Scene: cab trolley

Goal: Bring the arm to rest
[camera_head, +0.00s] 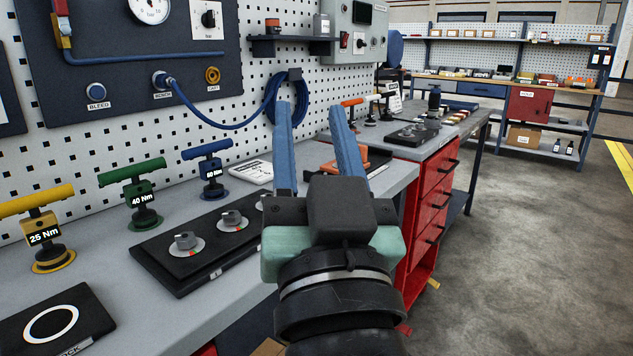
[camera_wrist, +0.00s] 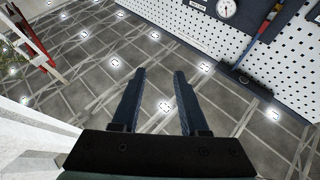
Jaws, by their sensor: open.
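My gripper (camera_head: 312,120) is raised in front of the workbench in the head view, its two blue fingers apart with nothing between them. It hangs over the front edge of the grey benchtop (camera_head: 180,318). In the wrist view my gripper (camera_wrist: 154,75) also shows open and empty, with a dark gridded surface with bright spots and a white pegboard beyond the fingers. My gripper touches nothing that I can see. Part of the bench and of the black knob panel (camera_head: 170,262) is hidden behind my arm.
Yellow (camera_head: 42,235), green (camera_head: 143,195) and blue (camera_head: 210,170) torque tools stand along the bench. A black pad with a white ring (camera_head: 52,325) lies at the front left. A red drawer cabinet (camera_head: 428,200) is to the right. The floor (camera_head: 540,260) at right is clear.

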